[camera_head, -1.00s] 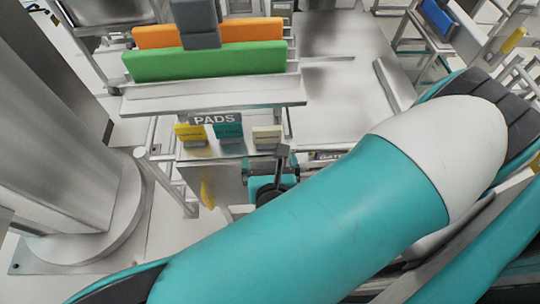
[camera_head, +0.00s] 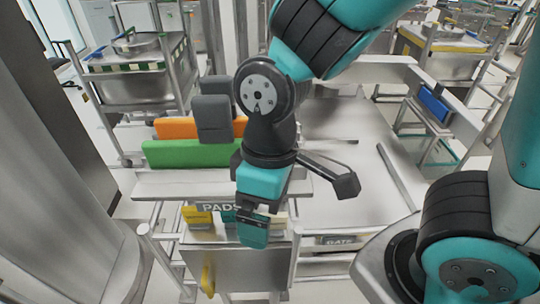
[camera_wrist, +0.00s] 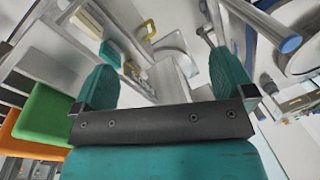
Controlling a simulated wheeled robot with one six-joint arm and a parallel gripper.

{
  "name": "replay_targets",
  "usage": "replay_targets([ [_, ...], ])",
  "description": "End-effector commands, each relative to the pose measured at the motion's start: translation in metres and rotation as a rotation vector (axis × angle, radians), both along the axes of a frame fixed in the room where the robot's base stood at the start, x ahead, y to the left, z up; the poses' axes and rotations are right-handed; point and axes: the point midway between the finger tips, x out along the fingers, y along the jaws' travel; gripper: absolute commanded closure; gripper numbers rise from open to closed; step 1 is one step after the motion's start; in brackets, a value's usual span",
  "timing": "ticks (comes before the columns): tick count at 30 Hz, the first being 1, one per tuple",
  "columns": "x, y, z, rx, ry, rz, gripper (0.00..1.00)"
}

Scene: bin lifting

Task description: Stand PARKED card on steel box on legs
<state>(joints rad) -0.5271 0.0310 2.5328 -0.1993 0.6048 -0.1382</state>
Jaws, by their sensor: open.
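Under the PADS sign (camera_head: 219,208) stands a row of small cards: a yellow one (camera_head: 198,215), a teal one (camera_head: 228,216) and a cream one (camera_head: 280,218). Their lettering is too small to read, so I cannot tell which is the PARKED card. My gripper (camera_head: 253,238) points down in front of the row and hides part of it. In the wrist view its two teal fingers (camera_wrist: 163,85) are wide apart with nothing held between them. A steel box-like body (camera_head: 240,268) on a tube frame is below the cards; I cannot tell if it is the task's box.
Green (camera_head: 188,154), orange (camera_head: 182,128) and grey pads (camera_head: 213,118) stand on the shelf above. A steel table (camera_head: 360,165) lies to the right, above a GATE sign (camera_head: 338,240). A blue object (camera_head: 434,104) is on a stand at the right. A column fills the left edge.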

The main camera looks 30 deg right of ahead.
Motion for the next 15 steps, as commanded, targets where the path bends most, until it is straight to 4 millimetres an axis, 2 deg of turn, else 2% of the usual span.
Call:
replay_targets([
  [1, 0.001, -0.004, 0.023, 0.064, -0.024, -0.058, 0.0],
  [3, -0.003, -0.007, 0.046, 0.132, -0.039, -0.109, 0.0],
  [6, -0.01, -0.01, 0.068, 0.194, -0.059, -0.154, 0.0],
  [10, -0.015, -0.014, 0.081, 0.227, -0.072, -0.175, 0.0],
  [15, -0.016, -0.013, 0.083, 0.231, -0.072, -0.178, 0.0],
])
